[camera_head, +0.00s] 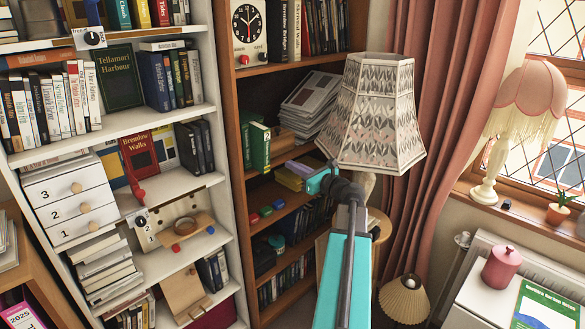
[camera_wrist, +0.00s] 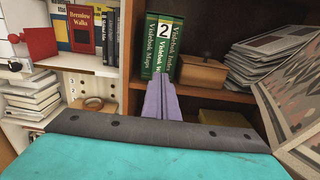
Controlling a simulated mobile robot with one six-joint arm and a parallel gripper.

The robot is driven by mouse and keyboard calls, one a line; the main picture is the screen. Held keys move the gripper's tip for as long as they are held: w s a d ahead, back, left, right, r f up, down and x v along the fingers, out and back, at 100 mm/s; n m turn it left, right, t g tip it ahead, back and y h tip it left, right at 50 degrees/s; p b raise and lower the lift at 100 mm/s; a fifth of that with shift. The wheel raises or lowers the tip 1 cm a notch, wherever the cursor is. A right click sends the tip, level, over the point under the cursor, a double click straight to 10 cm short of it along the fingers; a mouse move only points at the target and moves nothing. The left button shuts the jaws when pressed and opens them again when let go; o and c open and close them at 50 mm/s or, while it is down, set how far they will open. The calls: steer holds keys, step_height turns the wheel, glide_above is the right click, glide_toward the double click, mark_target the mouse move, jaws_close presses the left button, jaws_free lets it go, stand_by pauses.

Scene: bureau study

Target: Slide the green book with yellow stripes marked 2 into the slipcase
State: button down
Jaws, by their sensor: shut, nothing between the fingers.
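Contact cannot be told.
A wooden box (camera_wrist: 203,72) stands close right of the books, with stacked magazines (camera_head: 311,100) further right. A patterned lampshade (camera_head: 370,115) is close to my arm's right side. A white bookcase (camera_head: 222,130) stands left.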

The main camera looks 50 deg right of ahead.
steer(key=shift+w, duration=0.1)
steer(key=w, duration=0.6)
steer(key=shift+w+d, duration=0.15)
steer(key=shift+w, duration=0.05)
stand_by(0.5)
